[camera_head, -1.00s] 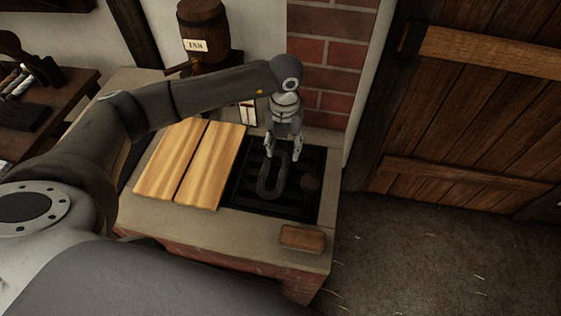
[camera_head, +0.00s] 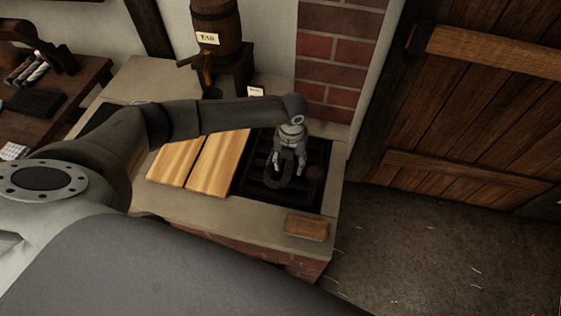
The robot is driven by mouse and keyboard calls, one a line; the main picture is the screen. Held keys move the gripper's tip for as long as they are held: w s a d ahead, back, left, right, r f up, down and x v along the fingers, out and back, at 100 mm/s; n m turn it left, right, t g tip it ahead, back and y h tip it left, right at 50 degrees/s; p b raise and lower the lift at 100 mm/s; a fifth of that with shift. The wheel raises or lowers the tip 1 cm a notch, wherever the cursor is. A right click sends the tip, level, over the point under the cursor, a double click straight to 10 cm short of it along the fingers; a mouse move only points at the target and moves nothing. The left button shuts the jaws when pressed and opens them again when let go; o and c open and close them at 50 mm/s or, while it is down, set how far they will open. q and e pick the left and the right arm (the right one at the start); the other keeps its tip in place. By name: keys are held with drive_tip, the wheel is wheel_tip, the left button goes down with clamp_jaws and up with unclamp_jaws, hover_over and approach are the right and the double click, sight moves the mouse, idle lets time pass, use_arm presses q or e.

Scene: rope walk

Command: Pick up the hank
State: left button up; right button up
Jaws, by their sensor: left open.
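The hank (camera_head: 287,174) looks like a dark, long loop lying on a black slatted grate (camera_head: 253,183) set into the bench top. It is nearly the same dark tone as the grate. My left gripper (camera_head: 289,171) points down over the hank, with its fingers apart on either side of the loop's upper part. I cannot tell whether the fingers touch it. Part of the hank is hidden by the gripper. My right gripper is out of view.
Two light wooden boards (camera_head: 218,162) lie left of the grate. A small dark round object (camera_head: 315,173) sits right of the hank. A brown block (camera_head: 306,226) lies at the bench's front edge. A tar barrel (camera_head: 216,27) and a brick pillar (camera_head: 337,60) stand behind.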

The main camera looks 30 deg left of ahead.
use_arm(q)
clamp_jaws()
drive_tip(key=shift+r, duration=0.1)
